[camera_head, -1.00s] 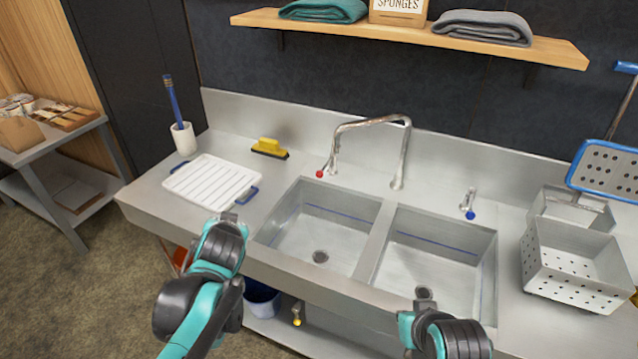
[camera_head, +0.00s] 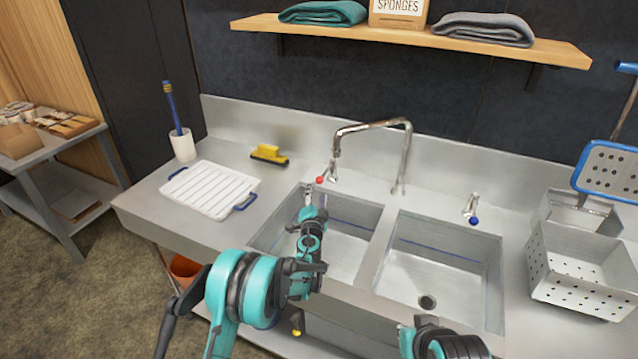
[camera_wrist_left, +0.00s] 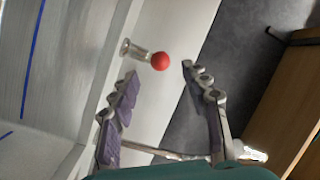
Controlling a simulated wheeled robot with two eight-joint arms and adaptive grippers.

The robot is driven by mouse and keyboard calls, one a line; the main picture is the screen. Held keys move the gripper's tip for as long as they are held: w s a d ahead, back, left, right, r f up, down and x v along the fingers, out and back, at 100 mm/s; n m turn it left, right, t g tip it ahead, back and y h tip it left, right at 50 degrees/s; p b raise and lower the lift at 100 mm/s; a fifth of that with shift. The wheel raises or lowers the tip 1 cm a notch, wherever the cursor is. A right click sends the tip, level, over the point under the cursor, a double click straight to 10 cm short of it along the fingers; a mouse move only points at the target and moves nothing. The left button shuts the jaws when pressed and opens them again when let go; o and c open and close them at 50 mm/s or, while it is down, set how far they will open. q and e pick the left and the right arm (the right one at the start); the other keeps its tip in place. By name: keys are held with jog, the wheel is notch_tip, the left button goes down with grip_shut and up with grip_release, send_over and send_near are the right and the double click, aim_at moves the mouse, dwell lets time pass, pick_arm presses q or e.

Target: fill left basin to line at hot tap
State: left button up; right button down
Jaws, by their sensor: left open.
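The left basin (camera_head: 349,212) is an empty-looking steel sink with a blue line along its wall; my arm covers part of it. My left gripper (camera_head: 308,190) is over the back of the left basin, just short of the knob. In the left wrist view the red knob (camera_wrist_left: 160,61) lies ahead, between the open fingers and beyond their tips, untouched. My right arm shows at the bottom edge; its fingers are out of view.
The right basin (camera_head: 470,268) is beside the left one, with a blue-knobbed tap (camera_head: 472,207) behind it. A perforated basket (camera_head: 580,271) stands right.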

aim_at(319, 183)
pick_arm(q)
jog(key=w, duration=0.2)
jog(key=w+b, duration=0.1)
jog(key=w, duration=0.4)
jog(key=shift+d+f+b, duration=0.15)
jog(key=shift+d+b, duration=0.15)
jog(key=shift+b, duration=0.1)
jog(key=shift+w, duration=0.35)
grip_shut()
